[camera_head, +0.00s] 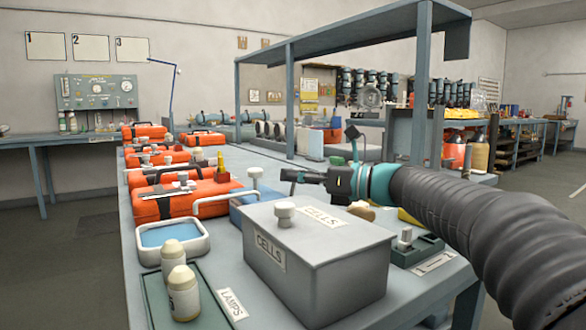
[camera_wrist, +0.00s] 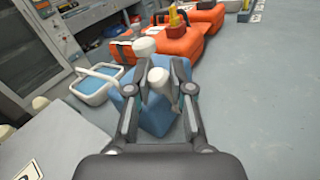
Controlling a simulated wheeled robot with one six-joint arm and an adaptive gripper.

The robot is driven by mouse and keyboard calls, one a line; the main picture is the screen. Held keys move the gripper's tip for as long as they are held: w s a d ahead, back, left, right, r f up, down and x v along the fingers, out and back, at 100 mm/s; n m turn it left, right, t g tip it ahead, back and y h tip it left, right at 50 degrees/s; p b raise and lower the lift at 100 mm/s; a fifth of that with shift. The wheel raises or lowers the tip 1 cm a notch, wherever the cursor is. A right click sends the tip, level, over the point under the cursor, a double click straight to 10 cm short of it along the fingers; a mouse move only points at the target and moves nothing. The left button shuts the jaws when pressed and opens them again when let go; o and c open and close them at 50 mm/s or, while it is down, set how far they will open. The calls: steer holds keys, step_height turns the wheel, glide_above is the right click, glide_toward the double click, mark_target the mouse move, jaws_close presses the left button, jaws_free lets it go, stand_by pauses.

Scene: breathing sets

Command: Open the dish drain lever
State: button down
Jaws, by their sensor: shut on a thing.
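My gripper (camera_wrist: 156,92) has its two fingers on either side of a white, round-topped lever (camera_wrist: 160,78), shut on it. A blue container (camera_wrist: 154,120) lies below the fingers, partly hidden by them. A second white knob (camera_wrist: 144,46) stands just beyond the fingertips. In the head view my gripper (camera_head: 290,176) points left above the blue container (camera_head: 240,213), behind the grey CELLS box; a white knob (camera_head: 255,173) stands left of its tips. A white-rimmed dish with a blue inside (camera_head: 172,240) sits to the left, apart from my gripper.
The grey CELLS box (camera_head: 310,262) stands in front of my gripper. Two pale bottles (camera_head: 183,292) stand on a green tray at the front. Orange cases (camera_head: 190,195) line the bench's left side. A blue-grey post (camera_head: 421,85) rises behind my arm. Bare bench lies right in the wrist view.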

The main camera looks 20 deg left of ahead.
steer(key=shift+s+d+f+p, duration=0.3)
steer(key=shift+s+d+f, duration=0.1)
steer(key=shift+s+d, duration=0.15)
steer(key=shift+f, duration=0.15)
steer(key=c, duration=1)
jaws_free()
steer(key=shift+s, duration=0.1)
steer(key=d, duration=0.8)
steer(key=s+d, duration=0.1)
steer(key=d, duration=0.3)
steer(key=shift+s, duration=0.1)
